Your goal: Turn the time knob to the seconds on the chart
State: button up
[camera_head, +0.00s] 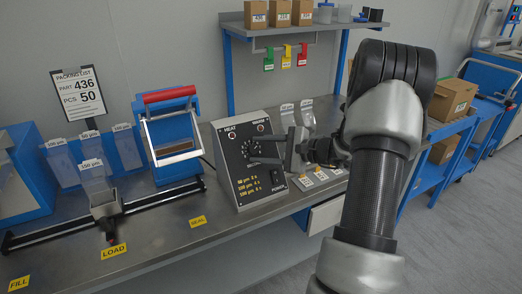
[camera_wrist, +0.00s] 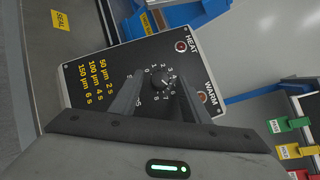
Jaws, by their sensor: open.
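The sealer control box (camera_head: 225,162) stands on the bench, its dark sloped panel facing me. The round black time knob (camera_wrist: 159,82) sits amid a ring of white numbers; the number its pointer faces is too small to read surely. The yellow chart (camera_wrist: 96,80) reads 50 µm 2 s, 100 µm 4 s, 150 µm 6 s; it also shows in the head view (camera_head: 247,187). My gripper (camera_wrist: 160,76) is open, with one finger on each side of the knob. I cannot tell whether the fingers touch it. In the head view my gripper (camera_head: 268,149) partly hides the dial.
A clear bag (camera_head: 96,183), its label seemingly 150 µm, stands in the holder on the rail. The blue sealer (camera_head: 169,130) with a red handle is left of the box. A packing list (camera_head: 85,91) reads part 436, pcs 50.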

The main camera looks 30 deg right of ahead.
jog(key=p+v, duration=0.2)
jog(key=v, duration=1.5)
jog(key=shift+s, duration=0.2)
jog(key=s+a+r+n+g+h, duration=0.1)
jog(key=s+a+r+n+g, duration=0.2)
jog(key=a, duration=0.6)
jog(key=s+a+r+n+g+h+p, duration=0.1)
jog(key=a+r+n+g, duration=0.3)
jog(key=a, duration=0.6)
jog(key=s+a+r+n+g+h, duration=0.15)
jog(key=a+n, duration=0.25)
jog(key=a, duration=0.5)
jog(key=s+r+n+t+h+b, duration=0.1)
jog(key=s+n+t+h, duration=0.3)
jog(key=s+n, duration=0.6)
notch_tip(320, 180, up, 19)
jog(key=s+m+g+h+p, duration=0.1)
jog(key=s+p, duration=0.1)
jog(key=p, duration=1.7)
jog(key=shift+r+m+g, duration=0.15)
jog(key=shift+m+g, duration=0.2)
jog(key=shift+m, duration=0.05)
